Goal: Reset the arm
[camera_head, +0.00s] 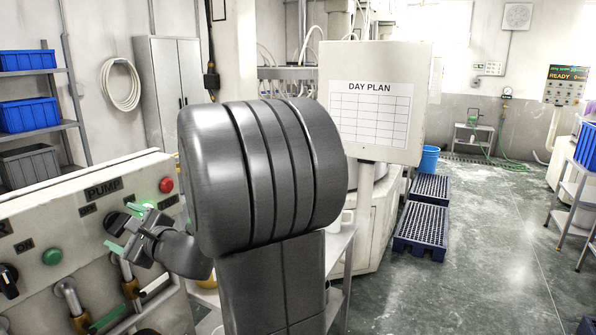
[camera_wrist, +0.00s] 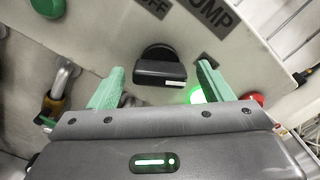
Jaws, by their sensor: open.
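My gripper (camera_head: 124,228) is at the left in the head view, in front of the pump panel (camera_head: 60,205). Its green fingers are open and apart, with nothing held between them. In the wrist view my gripper (camera_wrist: 161,68) has one finger on each side of a black rotary knob (camera_wrist: 160,72). I cannot tell whether either finger touches it. The knob (camera_head: 115,222) is partly hidden by my gripper in the head view. A green lamp (camera_wrist: 197,96) glows beside the right finger. My arm hides much of the middle of the head view.
A red button (camera_head: 166,185), a green button (camera_head: 52,257) and pipes with valve handles (camera_head: 75,300) are near my gripper. A day plan board (camera_head: 372,72) stands right of my arm. Blue pallets (camera_head: 420,232) lie behind it. The floor at right is mostly clear.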

